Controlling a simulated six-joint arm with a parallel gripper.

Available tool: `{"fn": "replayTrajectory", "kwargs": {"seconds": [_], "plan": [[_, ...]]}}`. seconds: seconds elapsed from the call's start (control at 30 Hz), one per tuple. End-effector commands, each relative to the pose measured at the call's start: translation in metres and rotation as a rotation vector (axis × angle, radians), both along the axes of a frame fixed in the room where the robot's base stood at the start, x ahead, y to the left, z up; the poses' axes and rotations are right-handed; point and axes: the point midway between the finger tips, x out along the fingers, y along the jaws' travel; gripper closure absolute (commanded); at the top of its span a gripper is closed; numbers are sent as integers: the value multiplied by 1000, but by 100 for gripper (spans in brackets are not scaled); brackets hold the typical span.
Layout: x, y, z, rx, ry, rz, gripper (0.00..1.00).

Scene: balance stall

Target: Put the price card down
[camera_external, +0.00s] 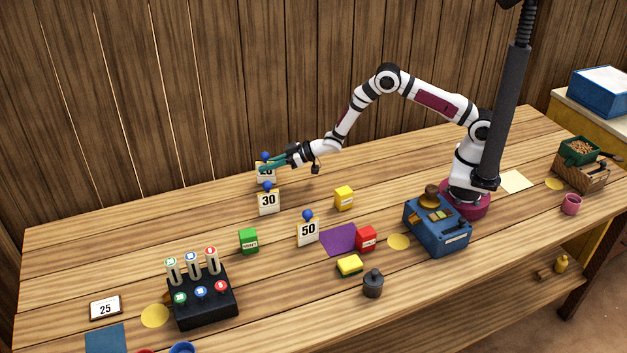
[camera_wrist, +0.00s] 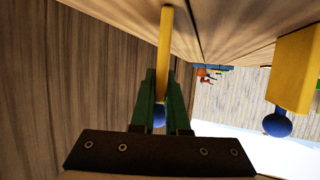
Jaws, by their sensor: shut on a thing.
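A white price card (camera_external: 265,178) with a blue knob on top is at the back of the table, in front of the wooden wall. My gripper (camera_external: 270,166) is shut on it, and the green fingers cover part of its number. In the wrist view the card is seen edge-on as a yellow strip (camera_wrist: 166,40) between the fingertips (camera_wrist: 161,78), with its blue knob (camera_wrist: 158,117) between the fingers. I cannot tell whether its lower edge touches the table.
A price card marked 30 (camera_external: 268,201) stands just in front. A card marked 50 (camera_external: 308,232) stands farther forward, near a purple mat (camera_external: 339,239). A yellow box (camera_external: 344,198) and a green box (camera_external: 249,240) are nearby. The table left of my gripper is clear.

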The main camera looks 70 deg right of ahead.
Motion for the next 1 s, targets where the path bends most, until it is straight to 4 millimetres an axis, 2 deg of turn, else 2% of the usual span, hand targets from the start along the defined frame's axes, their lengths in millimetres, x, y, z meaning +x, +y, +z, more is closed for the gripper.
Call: {"fn": "replayTrajectory", "kwargs": {"seconds": [0.03, 0.07, 0.1, 0.2, 0.23, 0.57, 0.67, 1.0], "plan": [[0, 0, -2, 0, 0, 0, 100], [0, 0, -2, 0, 0, 0, 85], [0, 0, -2, 0, 0, 0, 78], [0, 0, -2, 0, 0, 0, 60], [0, 0, -2, 0, 0, 0, 57], [-2, -1, 3, 0, 0, 0, 57], [-16, -8, 10, 0, 0, -1, 57], [-86, -36, 41, 0, 0, -1, 57]]}}
